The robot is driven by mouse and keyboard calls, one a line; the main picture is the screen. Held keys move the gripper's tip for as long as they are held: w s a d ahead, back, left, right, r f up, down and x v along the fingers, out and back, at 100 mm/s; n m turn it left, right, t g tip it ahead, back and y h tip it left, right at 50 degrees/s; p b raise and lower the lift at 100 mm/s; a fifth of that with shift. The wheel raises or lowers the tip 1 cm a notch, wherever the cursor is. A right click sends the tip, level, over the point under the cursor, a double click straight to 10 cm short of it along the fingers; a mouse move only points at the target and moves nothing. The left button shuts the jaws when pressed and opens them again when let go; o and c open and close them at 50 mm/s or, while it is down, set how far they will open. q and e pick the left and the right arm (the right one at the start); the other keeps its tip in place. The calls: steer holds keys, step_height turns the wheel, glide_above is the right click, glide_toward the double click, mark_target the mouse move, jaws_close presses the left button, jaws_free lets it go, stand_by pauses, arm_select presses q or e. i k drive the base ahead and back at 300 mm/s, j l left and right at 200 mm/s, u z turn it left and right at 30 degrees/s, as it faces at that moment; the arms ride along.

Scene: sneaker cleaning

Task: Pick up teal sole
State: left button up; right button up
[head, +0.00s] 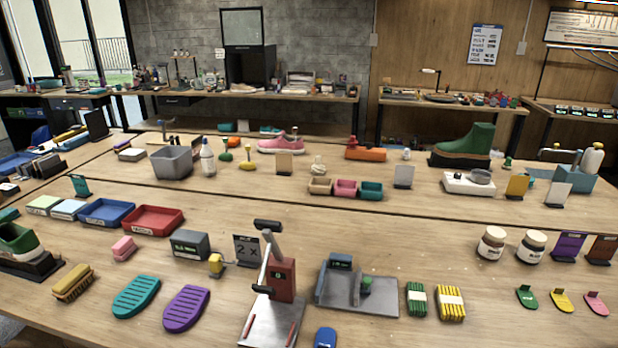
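The teal sole (136,296) lies flat on the front left of the wooden table. It is ridged and sits between a wooden brush (73,284) on its left and a purple sole (186,308) of like shape on its right. Nothing covers it. Neither of my grippers shows in the head view.
A metal press with a red block (281,280) stands right of the purple sole. A pink block (124,248), a grey box (190,244) and a red tray (153,220) stand behind the teal sole. A green shoe (18,240) is at the left edge.

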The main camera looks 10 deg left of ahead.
mark_target(136, 295)
steer(key=i+j+u, duration=0.1)
steer(key=u, duration=1.25)
